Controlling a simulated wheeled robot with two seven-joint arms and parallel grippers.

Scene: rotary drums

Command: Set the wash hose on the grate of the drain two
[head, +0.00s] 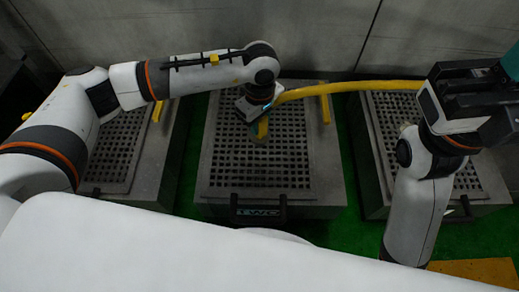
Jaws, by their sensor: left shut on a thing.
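The wash hose (345,87) is yellow and runs from my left gripper to the right, passing behind my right arm. My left gripper (260,132) is shut on the hose end, over the upper middle of the drain two grate. The hose tip points down toward the grate; I cannot tell whether it touches. Drain two (330,190) is the middle grey box, with a dark square-holed grate and a "TWO" label on its front. My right gripper (480,95) is at the upper right, away from the drain two grate; its fingers are not clear.
Another grated drain (150,185) stands to the left and a third (375,165) to the right, partly behind my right arm. A yellow bracket (325,108) stands on drain two's right rim. Green floor shows between the boxes. A grey wall (310,40) stands behind.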

